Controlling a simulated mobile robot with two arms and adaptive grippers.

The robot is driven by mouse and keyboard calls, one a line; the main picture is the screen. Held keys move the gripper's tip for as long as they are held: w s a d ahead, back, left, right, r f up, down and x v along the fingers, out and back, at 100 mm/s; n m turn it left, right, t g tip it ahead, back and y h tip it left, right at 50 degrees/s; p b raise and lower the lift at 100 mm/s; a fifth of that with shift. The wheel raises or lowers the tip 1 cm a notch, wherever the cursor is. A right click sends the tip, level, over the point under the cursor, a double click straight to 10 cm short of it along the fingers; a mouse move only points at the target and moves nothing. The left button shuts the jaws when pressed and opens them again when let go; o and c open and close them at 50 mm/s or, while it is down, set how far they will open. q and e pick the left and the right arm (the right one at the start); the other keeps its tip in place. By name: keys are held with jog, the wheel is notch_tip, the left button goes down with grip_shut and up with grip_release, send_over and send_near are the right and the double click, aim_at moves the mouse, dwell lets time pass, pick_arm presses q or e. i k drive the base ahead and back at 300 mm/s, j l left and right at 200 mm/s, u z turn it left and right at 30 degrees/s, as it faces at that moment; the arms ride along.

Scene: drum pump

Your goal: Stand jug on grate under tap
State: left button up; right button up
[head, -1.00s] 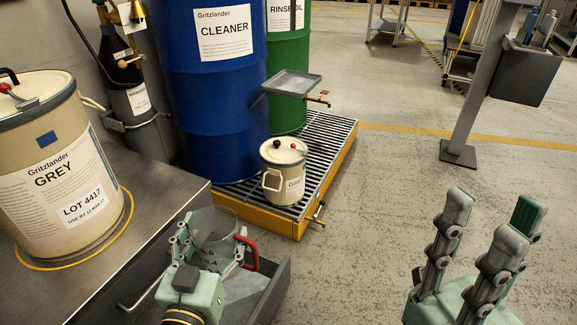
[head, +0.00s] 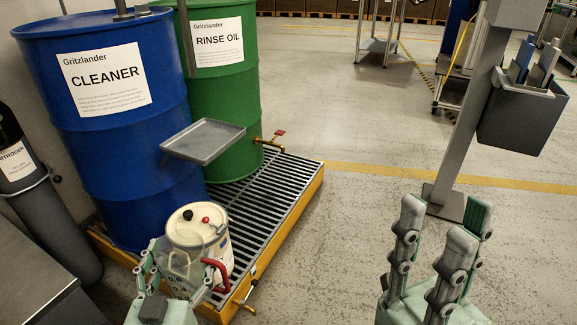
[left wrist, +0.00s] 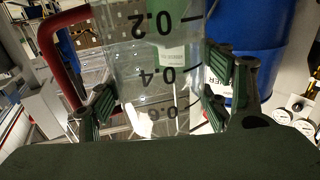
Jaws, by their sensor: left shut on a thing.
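My left gripper (head: 172,284) is shut on the clear jug (head: 183,268), at the lower left of the head view. The jug has a red handle on its right side and black scale marks. The left wrist view shows the jug (left wrist: 150,60) between the gripper's fingers (left wrist: 160,100). In the head view it overlaps a cream can behind it. The slatted grate (head: 262,190) tops a yellow pallet. A brass tap (head: 268,141) sticks out from the green drum (head: 225,90) above the grate. My right gripper (head: 440,225) is open and empty at the lower right.
The cream can (head: 200,228) stands on the grate's near end. A blue drum (head: 110,150) stands left of the green drum. A grey tray (head: 203,141) juts out before the drums. A grey post (head: 465,120) stands right; the floor between is clear.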

aim_at(287, 178)
jog(key=i+l, duration=0.2)
jog(key=l, duration=0.15)
jog(key=i+l+u, duration=0.15)
jog(key=i+l, duration=0.3)
jog(key=l, duration=0.25)
jog(key=i+l+u, duration=0.1)
jog(key=l, duration=0.25)
jog(key=i+l, duration=0.3)
jog(key=i+l+u, duration=0.15)
jog(key=l, duration=0.3)
